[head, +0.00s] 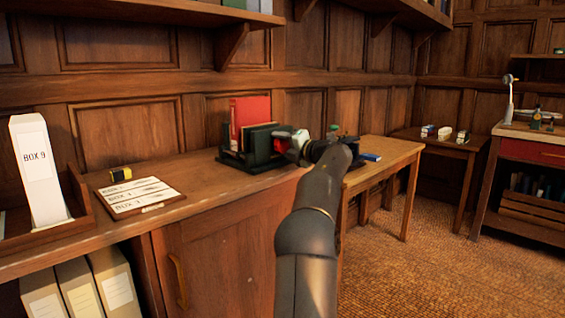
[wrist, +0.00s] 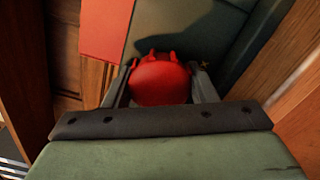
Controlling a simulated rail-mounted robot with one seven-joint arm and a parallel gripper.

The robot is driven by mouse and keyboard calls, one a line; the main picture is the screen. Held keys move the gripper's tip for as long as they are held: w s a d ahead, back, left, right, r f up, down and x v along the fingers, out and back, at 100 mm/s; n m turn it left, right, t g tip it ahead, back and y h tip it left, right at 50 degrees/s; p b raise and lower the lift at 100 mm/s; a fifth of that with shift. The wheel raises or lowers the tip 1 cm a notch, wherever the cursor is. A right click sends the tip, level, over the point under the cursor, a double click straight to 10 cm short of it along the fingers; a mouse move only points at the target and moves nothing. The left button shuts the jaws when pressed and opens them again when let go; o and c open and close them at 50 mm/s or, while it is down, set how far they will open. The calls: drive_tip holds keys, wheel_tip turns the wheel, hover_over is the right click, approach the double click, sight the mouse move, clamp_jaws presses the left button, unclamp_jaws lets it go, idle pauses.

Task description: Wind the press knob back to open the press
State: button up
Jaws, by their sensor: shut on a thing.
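The dark green press (head: 236,160) stands on the wooden counter, with upright dark boards in it. The red knob (wrist: 160,83) is round and lobed, between my gripper's two fingers (wrist: 162,88) in the wrist view. My gripper (head: 292,145) is shut on this knob at the press's right side. In the head view only a little of the knob (head: 281,146) shows beside the gripper. The knob's shaft is hidden, and I cannot tell how far the press is open.
A red folder (head: 250,112) stands upright behind the press. A white box marked BOX 9 (head: 38,170) stands far left. A lower wooden table (head: 395,153) is at the right.

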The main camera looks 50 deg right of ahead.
drive_tip(key=n+b, duration=0.1)
drive_tip(key=n, duration=0.1)
drive_tip(key=f+n+b, duration=0.1)
drive_tip(key=n+b, duration=0.1)
drive_tip(key=n, duration=0.1)
drive_tip(key=n+b, duration=0.2)
drive_tip(key=n, duration=0.5)
drive_tip(key=n+b, duration=0.1)
drive_tip(key=n, duration=0.1)
drive_tip(key=n+b, duration=0.1)
drive_tip(key=n, duration=0.1)
drive_tip(key=shift+r+n, duration=0.25)
drive_tip(key=shift+n, duration=0.05)
drive_tip(key=n, duration=0.2)
drive_tip(key=shift+r+n, duration=0.25)
drive_tip(key=shift+n, duration=0.05)
drive_tip(key=o, duration=1)
drive_tip(key=shift+s+f+b, duration=0.1)
drive_tip(key=shift+s+b, duration=0.15)
drive_tip(key=shift+b, duration=0.25)
drive_tip(key=shift+s+a+b, duration=0.15)
drive_tip(key=shift+s+b, duration=0.45)
drive_tip(key=shift+s, duration=1.55)
drive_tip(key=shift+s+a+b, duration=0.15)
drive_tip(key=shift+s+b, duration=0.45)
drive_tip(key=shift+s, duration=1.5)
